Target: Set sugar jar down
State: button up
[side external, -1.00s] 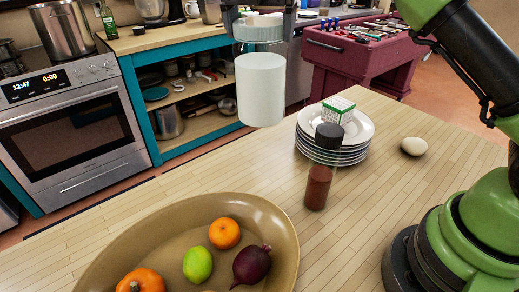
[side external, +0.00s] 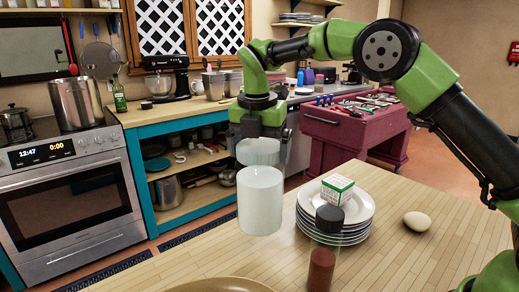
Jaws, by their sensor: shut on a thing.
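The sugar jar (side external: 260,203) is a pale, whitish cylinder with a pale greenish lid (side external: 258,152). It hangs upright below my gripper (side external: 259,141), which is shut on it at the lid. In the side external view the jar's base overlaps the wooden table (side external: 400,255) near its far left edge, left of the plates. I cannot tell whether the base touches the wood.
A stack of plates (side external: 354,228) with a small green-and-white box (side external: 337,189) is right of the jar. A dark-capped shaker (side external: 322,265) stands before it, and an egg (side external: 417,221) lies right. A tan platter's rim (side external: 215,285) shows in front.

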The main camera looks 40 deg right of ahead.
aim_at(260, 181)
jog(key=shift+f, duration=3.6)
jog(key=o, duration=1.5)
jog(key=shift+f, duration=0.1)
